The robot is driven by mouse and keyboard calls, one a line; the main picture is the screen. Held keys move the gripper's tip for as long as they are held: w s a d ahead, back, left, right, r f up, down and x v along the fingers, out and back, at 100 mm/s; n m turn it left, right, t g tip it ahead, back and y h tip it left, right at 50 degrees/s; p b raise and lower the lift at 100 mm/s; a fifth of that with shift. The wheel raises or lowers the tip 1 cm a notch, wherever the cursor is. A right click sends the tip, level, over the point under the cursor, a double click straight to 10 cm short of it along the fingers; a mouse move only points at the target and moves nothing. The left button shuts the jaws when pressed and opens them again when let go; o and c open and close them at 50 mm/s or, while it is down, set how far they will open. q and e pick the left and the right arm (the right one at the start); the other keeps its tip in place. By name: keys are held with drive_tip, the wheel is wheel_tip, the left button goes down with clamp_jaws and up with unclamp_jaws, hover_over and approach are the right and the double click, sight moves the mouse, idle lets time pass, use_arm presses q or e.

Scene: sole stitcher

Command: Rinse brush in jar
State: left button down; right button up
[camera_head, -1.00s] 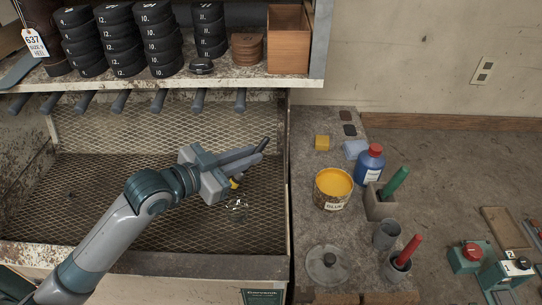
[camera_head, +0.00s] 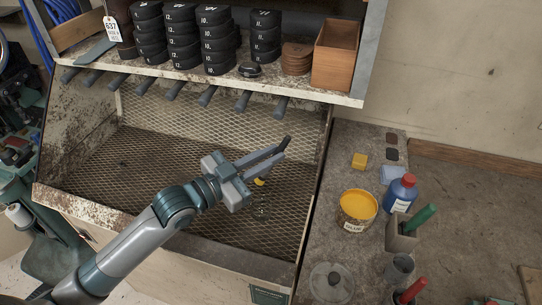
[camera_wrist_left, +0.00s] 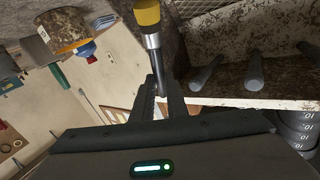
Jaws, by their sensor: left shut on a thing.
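My left gripper (camera_head: 275,154) is over the mesh-lined booth, shut on a brush. The brush's yellow bristle end (camera_head: 259,182) shows below the fingers, and its dark handle end (camera_head: 286,141) sticks out past them. In the left wrist view the gripper (camera_wrist_left: 160,92) holds the dark handle, with a silver ferrule (camera_wrist_left: 152,41) and yellow bristles (camera_wrist_left: 147,13) beyond. My right gripper is out of view.
A yellow glue tin (camera_head: 358,208), a blue bottle (camera_head: 399,193) and a holder with a green-handled tool (camera_head: 402,231) stand on the bench at the right. A shelf (camera_head: 215,80) with hooks below bounds the booth's back.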

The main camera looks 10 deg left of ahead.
sight(269, 173)
use_arm(q)
drive_tip(key=shift+f, duration=0.15)
wheel_tip(269, 173, down, 5)
drive_tip(key=b, duration=0.5)
wheel_tip(269, 173, down, 6)
drive_tip(key=b, duration=0.3)
idle(0.3)
idle(0.7)
wheel_tip(269, 173, up, 10)
drive_tip(key=p, duration=0.9)
drive_tip(key=shift+f, duration=0.25)
idle(2.3)
wheel_tip(269, 173, up, 4)
drive_tip(key=p, duration=0.4)
